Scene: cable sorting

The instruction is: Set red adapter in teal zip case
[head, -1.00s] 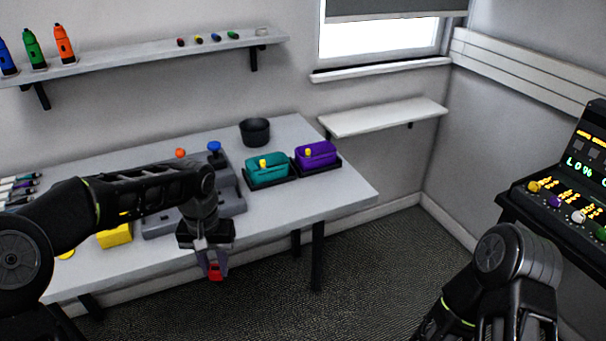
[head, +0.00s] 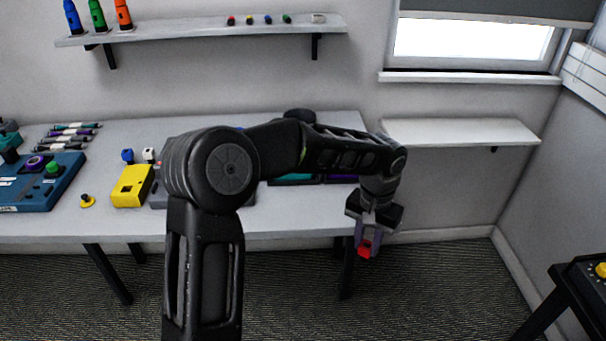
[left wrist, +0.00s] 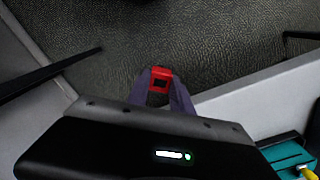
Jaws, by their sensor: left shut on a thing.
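The red adapter (head: 365,249) is held in my left gripper (head: 368,240), which is shut on it, in front of the table's right end in the head view. In the left wrist view the red adapter (left wrist: 160,78) sits between the fingertips, with the floor behind it. The teal zip case (head: 293,180) lies on the table, mostly hidden behind my left arm in the head view. A part of the teal zip case with a yellow piece on it shows at the lower right of the left wrist view (left wrist: 284,155). My right gripper is not in view.
The purple case (head: 343,179) is beside the teal one, largely hidden by my arm. A yellow box (head: 132,186) and a blue control box (head: 40,184) stand on the table's left part. A small wall shelf (head: 455,131) to the right is empty.

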